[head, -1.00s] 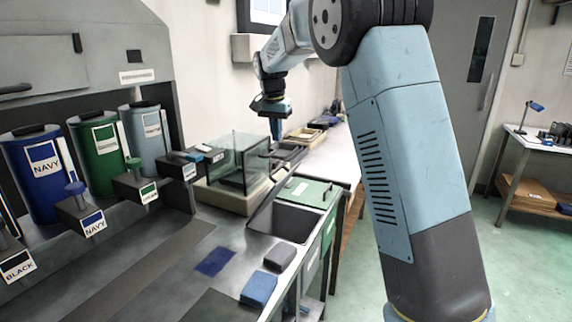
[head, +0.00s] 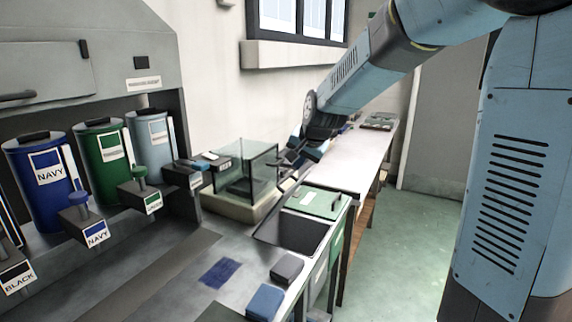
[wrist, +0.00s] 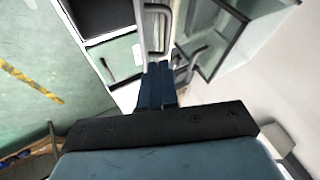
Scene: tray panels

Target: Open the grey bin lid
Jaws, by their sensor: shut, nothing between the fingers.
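My gripper (head: 290,162) is at the back of the counter beside the glass box, low above the worktop. In the wrist view its blue fingers (wrist: 157,70) are closed together and empty. A dark bar handle (wrist: 191,62) lies just right of the fingertips. A grey surface behind the green lid (head: 318,201) is partly hidden by my arm and the glass box. I cannot tell for certain whether it is the grey bin lid.
The glass box (head: 247,168) stands close to the left of my gripper. A dark open bin (head: 290,233) is in front of the green lid. Navy (head: 45,178), green (head: 103,155) and light grey (head: 153,140) canisters stand at the left. The white counter beyond is mostly clear.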

